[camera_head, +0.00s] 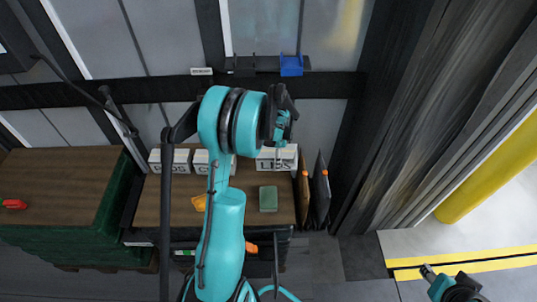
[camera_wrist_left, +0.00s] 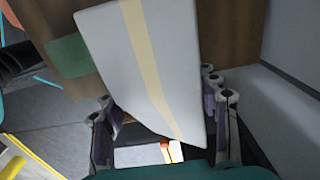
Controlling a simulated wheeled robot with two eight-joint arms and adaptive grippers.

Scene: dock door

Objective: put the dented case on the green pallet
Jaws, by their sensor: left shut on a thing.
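My left gripper (camera_head: 284,122) hangs above the back right of the middle brown-topped bench. In the left wrist view its fingers (camera_wrist_left: 164,128) are shut on a pale grey-white case (camera_wrist_left: 165,60) with a tan stripe down its face. The case looks tilted, and I cannot make out a dent. In the head view I cannot clearly pick the held case out from the pale boxes (camera_head: 277,159) behind my arm. A stack with green sides (camera_head: 70,240) and a brown top, likely the green pallet, stands at the left. My right gripper (camera_head: 428,271) is at the lower right, small and apart from everything.
The bench (camera_head: 250,212) carries a green block (camera_head: 268,199) and a yellow item (camera_head: 199,203). Dark panels (camera_head: 321,190) stand at its right end. A red object (camera_head: 14,204) lies on the left stack, whose top is otherwise clear. A yellow post (camera_head: 490,175) stands at the right.

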